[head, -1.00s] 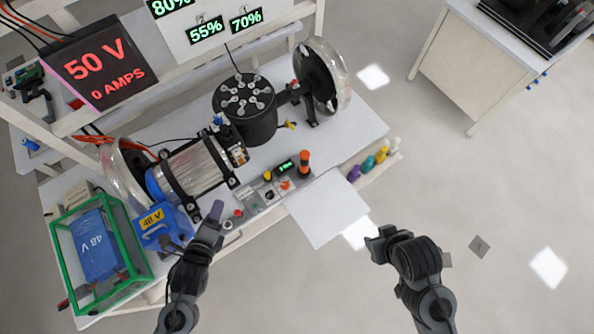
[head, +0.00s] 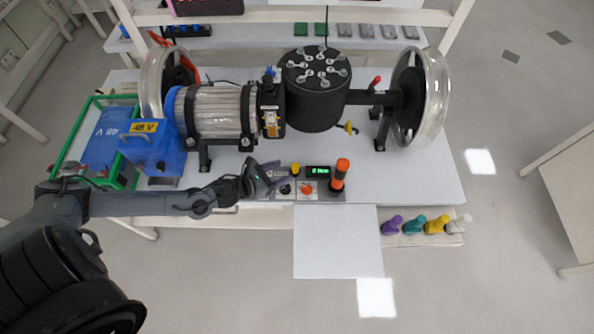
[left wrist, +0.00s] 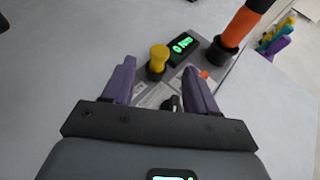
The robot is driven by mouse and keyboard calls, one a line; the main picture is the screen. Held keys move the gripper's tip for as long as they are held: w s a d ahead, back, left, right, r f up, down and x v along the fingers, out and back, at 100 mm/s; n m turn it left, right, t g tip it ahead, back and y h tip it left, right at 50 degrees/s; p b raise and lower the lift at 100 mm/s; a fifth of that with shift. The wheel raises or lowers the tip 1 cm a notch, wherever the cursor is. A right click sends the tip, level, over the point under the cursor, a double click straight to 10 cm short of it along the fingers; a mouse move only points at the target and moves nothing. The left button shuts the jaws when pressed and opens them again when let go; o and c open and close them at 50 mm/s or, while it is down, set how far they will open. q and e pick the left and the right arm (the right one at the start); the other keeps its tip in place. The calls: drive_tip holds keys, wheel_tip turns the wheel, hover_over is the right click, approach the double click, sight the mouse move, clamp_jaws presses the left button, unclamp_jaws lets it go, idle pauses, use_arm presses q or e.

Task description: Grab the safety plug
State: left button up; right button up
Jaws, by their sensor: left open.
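My left gripper (head: 281,175) is open at the left part of a grey control panel (head: 325,197) on the front edge of the bench. In the left wrist view its purple fingers (left wrist: 158,72) stand apart with nothing gripped. A yellow knob (left wrist: 158,58) shows beyond and between the fingertips. A black knob (left wrist: 172,103) lies between the fingers, nearer the palm. An orange-and-black upright handle (head: 340,174) stands at the panel's right end, apart from the gripper. No label shows which of these is the safety plug. My right gripper is out of view.
A green display (head: 317,171) and orange button (head: 307,188) are on the panel. A motor (head: 215,110), black drum (head: 316,95) and two wheels stand behind. A blue 48 V box (head: 152,150) is left. Several coloured pieces (head: 414,225) sit front right. A white sheet (head: 337,243) projects in front.

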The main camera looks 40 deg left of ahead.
sight(296, 165)
use_arm(q)
drive_tip(key=shift+b+x, duration=0.45)
drive_tip(key=shift+x, duration=3.75)
drive_tip(key=shift+r, duration=0.2)
drive_tip(key=c, duration=1)
drive_tip(key=shift+c, duration=0.2)
drive_tip(key=shift+r, duration=0.15)
